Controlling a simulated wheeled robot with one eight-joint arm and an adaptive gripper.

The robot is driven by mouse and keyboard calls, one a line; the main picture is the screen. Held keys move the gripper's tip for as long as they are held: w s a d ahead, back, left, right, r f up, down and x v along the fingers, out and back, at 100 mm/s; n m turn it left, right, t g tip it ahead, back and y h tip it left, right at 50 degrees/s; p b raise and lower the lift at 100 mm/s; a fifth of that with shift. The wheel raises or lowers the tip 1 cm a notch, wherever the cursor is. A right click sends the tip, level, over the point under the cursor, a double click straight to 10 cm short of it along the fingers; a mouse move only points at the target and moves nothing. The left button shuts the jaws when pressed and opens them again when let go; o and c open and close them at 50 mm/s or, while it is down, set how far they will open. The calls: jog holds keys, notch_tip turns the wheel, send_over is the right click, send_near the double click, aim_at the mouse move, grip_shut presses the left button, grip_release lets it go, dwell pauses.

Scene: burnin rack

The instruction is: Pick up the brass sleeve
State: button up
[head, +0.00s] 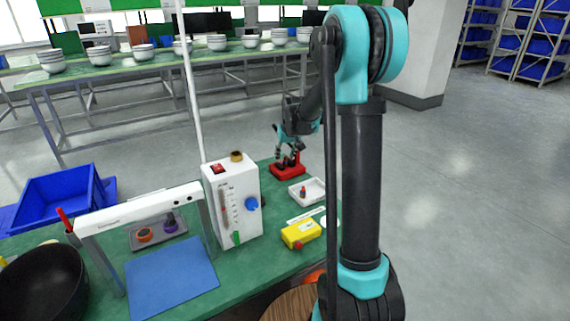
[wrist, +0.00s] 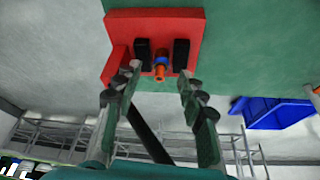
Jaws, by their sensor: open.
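A small orange-brass cylindrical piece (wrist: 160,70) with a blue band sits between two black blocks on a red fixture (wrist: 118,35) in the wrist view. The red fixture also shows in the head view (head: 288,171), on the far right of the green bench. My gripper (wrist: 159,92) is open and empty. Its fingers point at the fixture, with the piece beyond and between the tips, apart from them. In the head view my gripper (head: 285,157) is just above the fixture and hides part of it. I cannot tell whether this piece is the brass sleeve.
A brown-gold ring (head: 236,156) sits on a white control box (head: 240,210). A white tray (head: 318,186) with a small red piece and a yellow box (head: 301,234) stand nearer. A grey tray (head: 184,232) holds orange and purple pieces. A blue bin (head: 62,198) is left.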

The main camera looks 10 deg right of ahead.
jog(key=shift+w+f, duration=0.25)
jog(key=shift+f, duration=0.4)
jog(key=shift+c, duration=0.5)
grip_shut()
jog(key=shift+s+r, duration=0.1)
